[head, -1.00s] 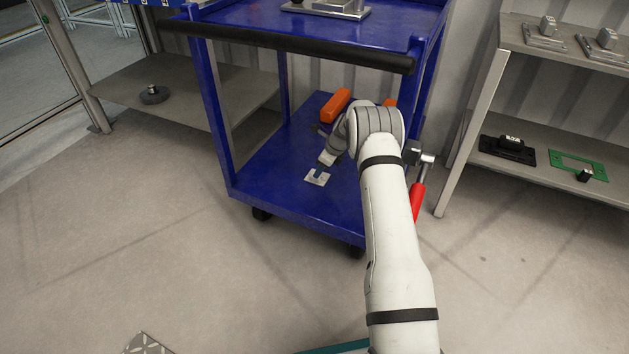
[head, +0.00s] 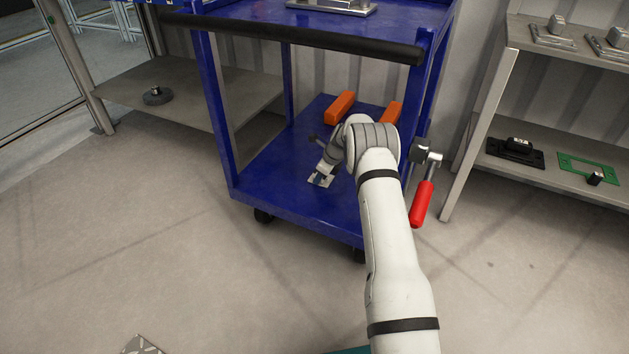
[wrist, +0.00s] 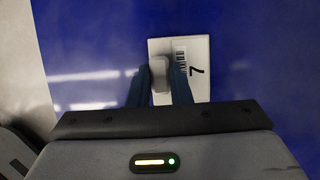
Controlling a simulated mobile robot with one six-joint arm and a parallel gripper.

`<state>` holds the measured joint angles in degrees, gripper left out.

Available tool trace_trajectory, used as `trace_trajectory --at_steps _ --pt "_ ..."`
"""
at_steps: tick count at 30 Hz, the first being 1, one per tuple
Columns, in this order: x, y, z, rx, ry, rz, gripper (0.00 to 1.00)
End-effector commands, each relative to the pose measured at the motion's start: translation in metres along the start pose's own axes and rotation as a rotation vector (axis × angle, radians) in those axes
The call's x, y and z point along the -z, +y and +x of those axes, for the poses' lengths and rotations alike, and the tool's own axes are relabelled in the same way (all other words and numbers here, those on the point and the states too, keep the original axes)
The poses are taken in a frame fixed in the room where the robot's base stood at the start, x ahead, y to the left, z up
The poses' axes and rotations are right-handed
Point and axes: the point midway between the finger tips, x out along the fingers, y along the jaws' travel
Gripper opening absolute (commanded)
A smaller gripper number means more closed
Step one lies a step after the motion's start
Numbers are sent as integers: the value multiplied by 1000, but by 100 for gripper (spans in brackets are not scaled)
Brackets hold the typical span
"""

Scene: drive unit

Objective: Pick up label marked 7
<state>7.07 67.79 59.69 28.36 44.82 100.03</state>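The label marked 7 is a flat white plate with a barcode, a black 7 and a raised grey grip. In the wrist view the label (wrist: 201,52) lies on the blue surface. In the head view the label (head: 318,181) lies on the cart's lower shelf, partly covered by my gripper (head: 324,172). In the wrist view the two dark fingers of my gripper (wrist: 160,80) stand on either side of the grey grip. Whether they press on it or leave a slight gap cannot be told.
The blue cart's lower shelf (head: 275,190) is clear left of the label. Two orange blocks (head: 340,107) (head: 391,113) lie farther back. The cart's upper shelf and black handle (head: 290,38) overhang it. A red-handled tool (head: 421,203) shows right of my arm. Shelving (head: 545,160) stands at right.

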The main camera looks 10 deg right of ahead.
Motion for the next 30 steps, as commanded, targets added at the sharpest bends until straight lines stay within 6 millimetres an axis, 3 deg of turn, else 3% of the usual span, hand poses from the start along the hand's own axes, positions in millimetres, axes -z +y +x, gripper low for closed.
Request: trace_trajectory --at_steps 6,17,23,30 --pt "0 0 0 0 0 -1 0" --pt "-2 0 -4 0 0 -1 0" --pt "-13 0 -28 0 -1 -2 0" --pt "-32 1 -74 0 0 -4 0"
